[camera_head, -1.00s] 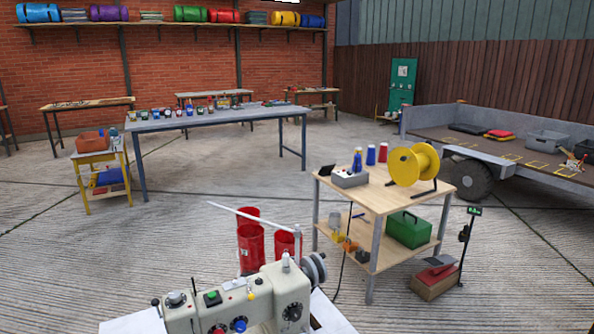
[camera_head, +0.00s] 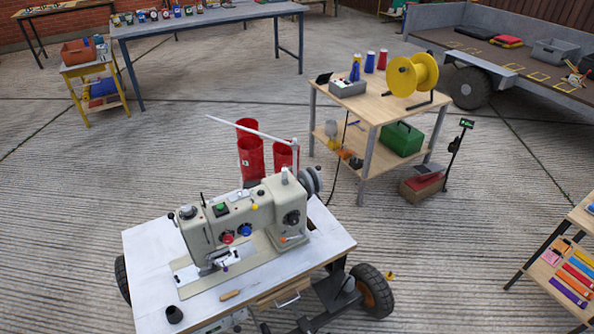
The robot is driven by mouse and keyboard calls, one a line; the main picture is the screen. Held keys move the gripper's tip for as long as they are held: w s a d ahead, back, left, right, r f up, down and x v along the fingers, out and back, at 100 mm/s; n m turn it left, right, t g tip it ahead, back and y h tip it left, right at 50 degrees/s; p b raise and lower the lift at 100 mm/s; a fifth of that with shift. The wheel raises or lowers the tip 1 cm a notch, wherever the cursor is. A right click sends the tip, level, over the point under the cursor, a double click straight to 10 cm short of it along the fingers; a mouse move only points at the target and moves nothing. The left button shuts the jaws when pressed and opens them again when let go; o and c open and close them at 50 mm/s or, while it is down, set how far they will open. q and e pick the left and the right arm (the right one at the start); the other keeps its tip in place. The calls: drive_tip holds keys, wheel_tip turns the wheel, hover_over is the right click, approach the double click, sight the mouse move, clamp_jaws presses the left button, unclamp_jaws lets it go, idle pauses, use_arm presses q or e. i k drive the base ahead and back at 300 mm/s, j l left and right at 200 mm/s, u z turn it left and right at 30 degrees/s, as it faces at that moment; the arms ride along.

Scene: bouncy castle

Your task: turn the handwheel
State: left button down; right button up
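The handwheel (camera_head: 313,181) is a grey round wheel at the far right end of a cream sewing machine (camera_head: 243,215). The machine stands on a white-topped wheeled table (camera_head: 150,245) in the lower middle of the head view. Its head has a green button, a red knob, a blue knob and a dark dial. The near side of the wheel is partly hidden by the machine body. Neither of my grippers shows in this view.
A wooden two-level cart (camera_head: 378,105) with a yellow spool (camera_head: 413,74) is behind right. A shelf with coloured rolls (camera_head: 572,275) is at the right edge. Concrete floor is open left and right of the machine table.

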sight(303, 177)
drive_tip(key=i+l+u, duration=0.1)
drive_tip(key=l+u, duration=0.7)
drive_tip(key=u, duration=0.15)
drive_tip(key=l+u, duration=0.1)
drive_tip(key=l, duration=0.55)
drive_tip(key=l+u, duration=0.1)
drive_tip(key=l, duration=0.55)
drive_tip(key=k+l+u, duration=0.1)
drive_tip(key=l, duration=0.5)
drive_tip(key=k+l, duration=0.1)
drive_tip(key=l, duration=0.55)
drive_tip(key=i+l, duration=0.1)
drive_tip(key=l, duration=0.35)
drive_tip(key=i+l+u, duration=0.1)
drive_tip(key=l, duration=0.3)
